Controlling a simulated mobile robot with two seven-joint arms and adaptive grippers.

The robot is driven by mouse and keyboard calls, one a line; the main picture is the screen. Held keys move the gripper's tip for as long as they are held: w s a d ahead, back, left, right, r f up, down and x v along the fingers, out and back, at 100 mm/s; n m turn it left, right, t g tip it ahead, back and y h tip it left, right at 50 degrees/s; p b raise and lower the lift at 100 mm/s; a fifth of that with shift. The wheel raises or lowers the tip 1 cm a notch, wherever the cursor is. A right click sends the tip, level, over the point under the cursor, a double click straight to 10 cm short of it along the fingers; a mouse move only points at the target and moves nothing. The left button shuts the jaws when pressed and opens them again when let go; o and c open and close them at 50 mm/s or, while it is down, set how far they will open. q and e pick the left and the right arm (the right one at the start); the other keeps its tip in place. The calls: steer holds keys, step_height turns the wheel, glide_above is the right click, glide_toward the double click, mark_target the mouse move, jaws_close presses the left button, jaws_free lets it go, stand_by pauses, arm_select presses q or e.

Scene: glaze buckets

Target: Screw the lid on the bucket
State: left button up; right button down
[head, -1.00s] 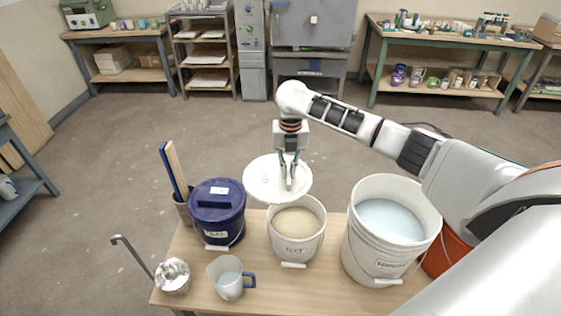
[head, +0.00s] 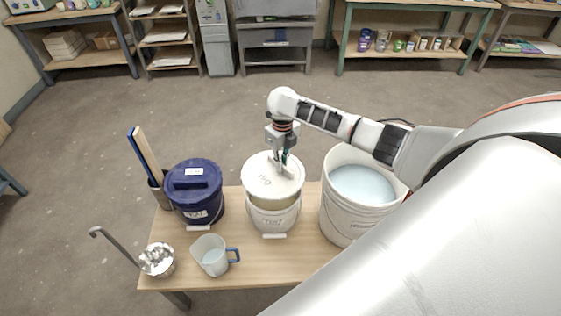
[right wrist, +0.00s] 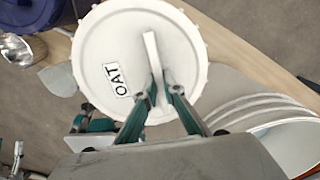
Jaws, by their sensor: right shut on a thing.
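My right gripper (head: 284,166) is shut on the handle bar of a round white lid (head: 270,181). In the right wrist view the fingers (right wrist: 163,92) close on the raised bar of the labelled lid (right wrist: 105,50). The lid is over the middle white bucket (head: 274,219), set slightly toward the back. A strip of the bucket's beige contents shows below the lid's front edge, so the lid looks raised or tilted there. Whether its back edge touches the rim is hidden. My left gripper is not in view.
On the wooden table (head: 265,264), a dark blue lidded bucket (head: 196,207) stands left and a large white bucket of pale liquid (head: 345,215) stands close on the right.

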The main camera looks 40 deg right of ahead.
mark_target(281, 174)
step_height(281, 174, down, 4)
steer(key=b, duration=0.3)
steer(key=shift+r, duration=0.2)
steer(key=shift+f, duration=0.2)
steer(key=shift+f+b, duration=0.5)
steer(key=shift+f, duration=0.05)
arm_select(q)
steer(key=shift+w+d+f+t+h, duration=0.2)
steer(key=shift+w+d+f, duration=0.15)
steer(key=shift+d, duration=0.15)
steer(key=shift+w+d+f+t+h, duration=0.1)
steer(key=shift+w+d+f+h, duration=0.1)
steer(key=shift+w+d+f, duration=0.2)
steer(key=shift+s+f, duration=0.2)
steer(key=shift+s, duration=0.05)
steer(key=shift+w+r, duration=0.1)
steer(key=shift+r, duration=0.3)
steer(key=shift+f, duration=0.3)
arm_select(e)
steer(key=shift+f, duration=0.4)
steer(key=shift+f, duration=0.45)
